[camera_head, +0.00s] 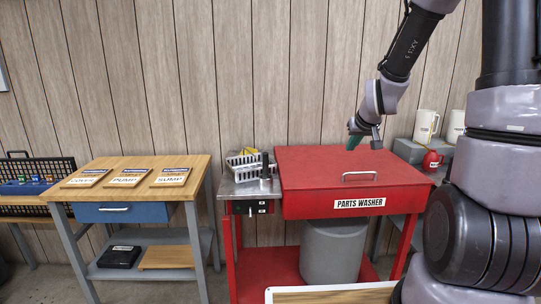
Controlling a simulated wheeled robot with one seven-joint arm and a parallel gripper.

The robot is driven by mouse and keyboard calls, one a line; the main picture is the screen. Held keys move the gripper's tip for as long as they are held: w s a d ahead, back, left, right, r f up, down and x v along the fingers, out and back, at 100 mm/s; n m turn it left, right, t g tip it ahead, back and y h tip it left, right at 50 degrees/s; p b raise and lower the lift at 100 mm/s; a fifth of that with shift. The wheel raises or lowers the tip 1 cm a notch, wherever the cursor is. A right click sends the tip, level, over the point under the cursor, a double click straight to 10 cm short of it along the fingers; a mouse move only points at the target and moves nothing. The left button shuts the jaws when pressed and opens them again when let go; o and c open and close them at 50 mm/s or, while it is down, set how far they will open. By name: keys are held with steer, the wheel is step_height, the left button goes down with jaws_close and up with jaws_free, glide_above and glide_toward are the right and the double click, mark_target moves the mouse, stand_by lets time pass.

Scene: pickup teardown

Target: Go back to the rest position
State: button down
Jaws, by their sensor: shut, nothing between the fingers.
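My gripper (376,144) hangs over the back right part of the closed red lid of the parts washer (310,165). The fingers look small and dark at this distance, and they are together with nothing between them. I cannot tell whether the tips touch the lid. A green part (354,127) shows at the left side of the wrist. My arm (405,45) reaches down from the top of the picture, bent at the wrist.
A steel side shelf (243,188) with a wire basket (245,165) adjoins the washer. A wooden-topped bench (135,190) with labelled boards stands left. White jugs (426,125) and a red can (432,160) stand right. A wood-topped surface (335,295) lies in front.

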steer(key=s+a+r+m+y, duration=0.1)
steer(key=s+r+m, duration=0.1)
steer(key=s+r, duration=0.7)
steer(key=s+a+r+m+g, duration=0.1)
steer(key=s+a+r+m, duration=0.1)
steer(key=s+r, duration=0.7)
steer(key=s, duration=0.7)
steer(key=shift+s+y, duration=0.25)
steer(key=shift+y, duration=0.15)
